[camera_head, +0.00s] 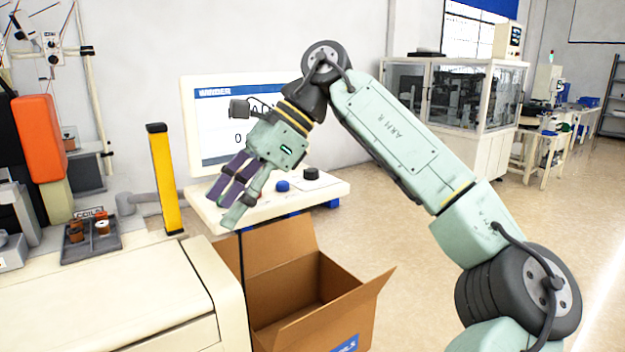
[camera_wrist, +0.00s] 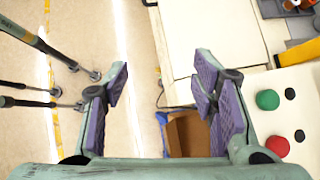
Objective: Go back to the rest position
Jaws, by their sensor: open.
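My gripper (camera_head: 236,190) hangs in the air at the end of my raised, bent arm, in front of the winder screen and control panel in the head view. Its purple-padded fingers point down and to the left. In the wrist view my gripper (camera_wrist: 160,95) has its fingers wide apart with nothing between them. Past the fingers, the floor and part of the cardboard box show far below.
An open cardboard box (camera_head: 290,305) stands on the floor below my gripper. The control panel (camera_head: 325,190) with knobs is close behind it. A yellow post (camera_head: 165,180) and a coil tray (camera_head: 90,245) stand left on the cream bench (camera_head: 130,295). Floor at right is clear.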

